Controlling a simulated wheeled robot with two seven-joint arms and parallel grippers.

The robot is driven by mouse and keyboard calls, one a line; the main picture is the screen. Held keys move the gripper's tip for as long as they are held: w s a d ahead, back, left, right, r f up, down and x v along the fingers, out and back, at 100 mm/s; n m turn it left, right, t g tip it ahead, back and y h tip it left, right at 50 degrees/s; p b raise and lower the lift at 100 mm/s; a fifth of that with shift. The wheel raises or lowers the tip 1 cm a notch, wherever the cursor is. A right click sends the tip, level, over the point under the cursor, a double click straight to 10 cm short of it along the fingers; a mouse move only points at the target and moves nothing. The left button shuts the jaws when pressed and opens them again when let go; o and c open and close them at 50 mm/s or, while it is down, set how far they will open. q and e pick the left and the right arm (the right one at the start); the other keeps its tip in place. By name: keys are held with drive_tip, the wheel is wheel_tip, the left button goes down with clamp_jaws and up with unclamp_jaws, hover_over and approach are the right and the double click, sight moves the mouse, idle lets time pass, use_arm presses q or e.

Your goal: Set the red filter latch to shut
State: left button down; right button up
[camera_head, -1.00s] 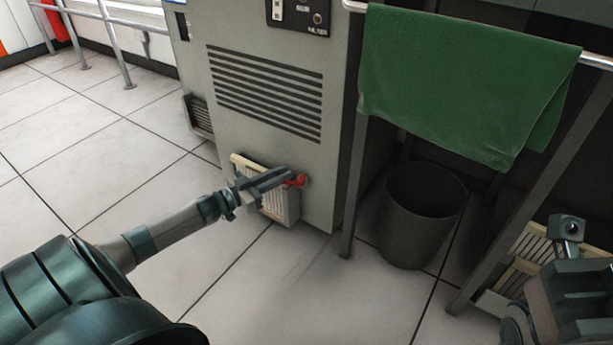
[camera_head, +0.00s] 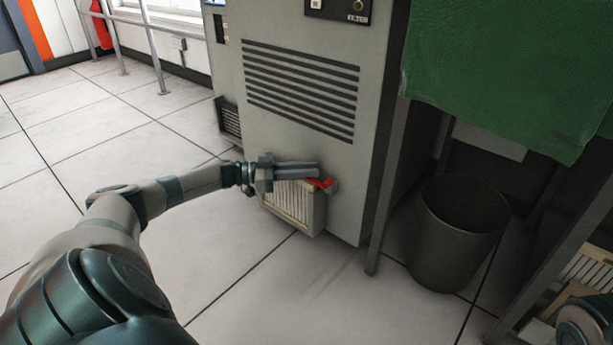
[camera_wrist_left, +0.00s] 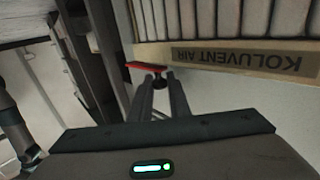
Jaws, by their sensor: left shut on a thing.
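The red filter latch (camera_head: 321,183) is at the upper right corner of the cream slatted filter (camera_head: 291,207), low on the grey cabinet's front. My left gripper (camera_head: 318,172) reaches in from the left, across the filter's top, and is shut on the latch. The fingers hide part of the latch. In the left wrist view the latch (camera_wrist_left: 146,66) shows as a thin red bar at the fingertips (camera_wrist_left: 158,77), beside the filter's lettered edge (camera_wrist_left: 245,58). My right gripper's jaws are not in view.
A dark bin (camera_head: 455,235) stands right of the cabinet (camera_head: 300,130), beneath a hanging green cloth (camera_head: 500,75). A dark post (camera_head: 385,190) stands close to the cabinet's right side. Another cream slatted panel (camera_head: 592,262) is at the right edge. The floor at left is clear.

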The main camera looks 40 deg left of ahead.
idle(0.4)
use_arm(q)
drive_tip(key=c, duration=1.7)
unclamp_jaws()
drive_tip(key=shift+f, duration=0.1)
